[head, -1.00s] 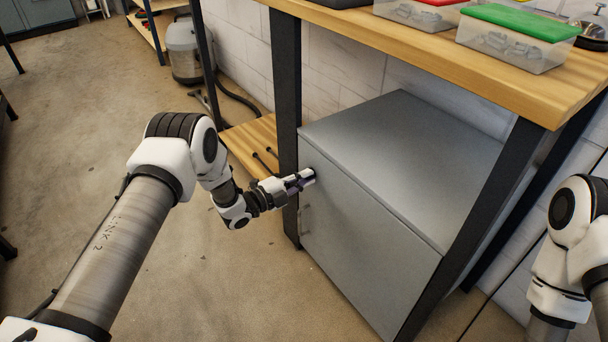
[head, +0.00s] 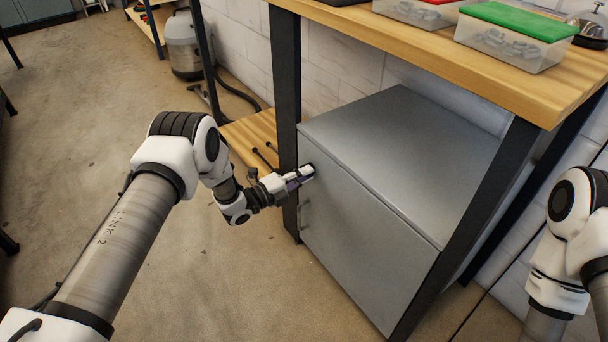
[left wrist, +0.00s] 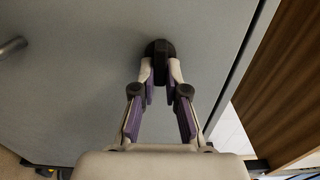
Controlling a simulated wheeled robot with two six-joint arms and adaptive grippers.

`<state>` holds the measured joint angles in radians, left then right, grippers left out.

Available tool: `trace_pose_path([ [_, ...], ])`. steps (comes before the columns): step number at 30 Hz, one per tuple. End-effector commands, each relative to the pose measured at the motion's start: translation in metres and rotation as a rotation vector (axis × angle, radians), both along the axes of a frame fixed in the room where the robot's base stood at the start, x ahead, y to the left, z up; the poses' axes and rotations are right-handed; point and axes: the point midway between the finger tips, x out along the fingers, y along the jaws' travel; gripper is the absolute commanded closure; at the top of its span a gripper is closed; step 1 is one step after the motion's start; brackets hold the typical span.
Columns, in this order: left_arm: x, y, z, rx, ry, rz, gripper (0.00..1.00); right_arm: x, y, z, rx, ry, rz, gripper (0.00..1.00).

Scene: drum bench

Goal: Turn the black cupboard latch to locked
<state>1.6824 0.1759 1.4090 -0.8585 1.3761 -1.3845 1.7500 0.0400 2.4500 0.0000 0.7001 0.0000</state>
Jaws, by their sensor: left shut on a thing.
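The black cupboard latch (left wrist: 160,48) is on the upper part of the grey cupboard door (head: 358,236), near its left edge in the head view. In the left wrist view its round base and raised grip show between my fingertips. My left gripper (left wrist: 160,75) is shut on the latch, one finger on each side of it. In the head view the left gripper (head: 304,175) reaches the door's upper left corner and hides most of the latch. My right arm is at the right edge of the head view; its gripper is out of view.
A metal door handle (head: 304,215) is just below the latch. The cupboard stands under a wooden bench (head: 440,62) with dark legs (head: 286,120). Plastic boxes, one with a green lid (head: 518,20), are on top. The floor (head: 190,285) left of the cupboard is clear.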

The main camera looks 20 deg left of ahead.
Motion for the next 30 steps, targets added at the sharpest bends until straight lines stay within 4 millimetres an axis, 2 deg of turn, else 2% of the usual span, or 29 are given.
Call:
trace_pose_path([
  [1, 0.0, 0.0, -0.001, 0.001, 0.002, 0.0, 0.81, 0.0, 0.0, 0.0, 0.0, 0.0, 0.0, 1.0],
  [3, 0.0, 0.0, -0.001, 0.0, 0.001, 0.0, 0.62, 0.0, 0.0, 0.0, 0.0, 0.0, 0.0, 1.0],
  [14, -0.004, 0.004, 0.0, 0.0, 0.001, 0.001, 0.62, 0.0, 0.0, 0.0, 0.0, 0.0, 0.0, 1.0],
  [17, -0.016, 0.014, 0.0, -0.002, 0.003, 0.003, 0.62, 0.0, 0.0, 0.0, 0.0, 0.0, 0.0, 1.0],
  [27, -0.081, 0.064, 0.0, -0.002, 0.002, 0.004, 0.62, 0.0, 0.0, 0.0, 0.0, 0.0, 0.0, 1.0],
  [30, -0.091, 0.072, 0.0, -0.002, 0.001, 0.002, 0.62, 0.0, 0.0, 0.0, 0.0, 0.0, 0.0, 1.0],
])
